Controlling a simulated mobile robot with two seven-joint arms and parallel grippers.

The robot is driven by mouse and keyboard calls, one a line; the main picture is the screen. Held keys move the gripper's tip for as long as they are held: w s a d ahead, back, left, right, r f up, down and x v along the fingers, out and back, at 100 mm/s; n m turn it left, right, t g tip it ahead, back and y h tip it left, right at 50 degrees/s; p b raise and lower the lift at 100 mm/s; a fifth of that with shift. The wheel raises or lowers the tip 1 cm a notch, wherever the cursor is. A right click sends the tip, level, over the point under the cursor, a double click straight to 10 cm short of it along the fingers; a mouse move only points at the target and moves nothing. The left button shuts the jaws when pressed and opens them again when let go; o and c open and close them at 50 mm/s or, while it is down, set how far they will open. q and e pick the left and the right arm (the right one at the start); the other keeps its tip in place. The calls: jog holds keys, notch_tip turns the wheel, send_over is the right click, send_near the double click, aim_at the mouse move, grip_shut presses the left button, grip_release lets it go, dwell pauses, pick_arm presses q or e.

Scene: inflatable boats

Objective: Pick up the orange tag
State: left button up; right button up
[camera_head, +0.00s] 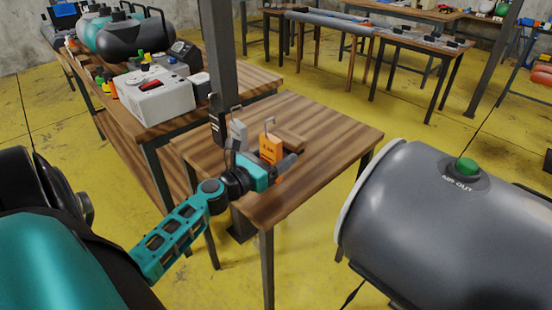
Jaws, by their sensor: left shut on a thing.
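The orange tag (270,147), a padlock-like piece with a thin loop on top and small dark print, is upright over the small wooden table. My left gripper (269,163) reaches in from the left and is shut on the tag's lower part, which its fingers partly hide. I cannot tell whether the tag still touches the table. A similar grey tag (238,133) stands just left of the orange one. My right gripper is not in view.
A dark post (221,60) rises behind the small table (325,150), with a black tag (217,118) beside it. A brown wooden block (290,140) lies behind the orange tag. A longer table at left holds a white device (158,100). A large grey cylinder (440,215) fills the right.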

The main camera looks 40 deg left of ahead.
pick_arm(q)
jog(key=shift+r+p, duration=2.8)
jog(key=shift+r, duration=6.2)
jog(key=s+d+f, duration=0.2)
jog(key=s+d, duration=0.1)
jog(key=d, duration=0.7)
jog(key=s+d+f+y, duration=0.1)
jog(key=s+d+f, duration=0.2)
jog(key=d, duration=0.7)
jog(key=shift+s+d+f+n, duration=0.15)
jog(key=shift+s+d+n, duration=0.2)
jog(key=shift+s, duration=0.25)
jog(key=shift+d, duration=0.15)
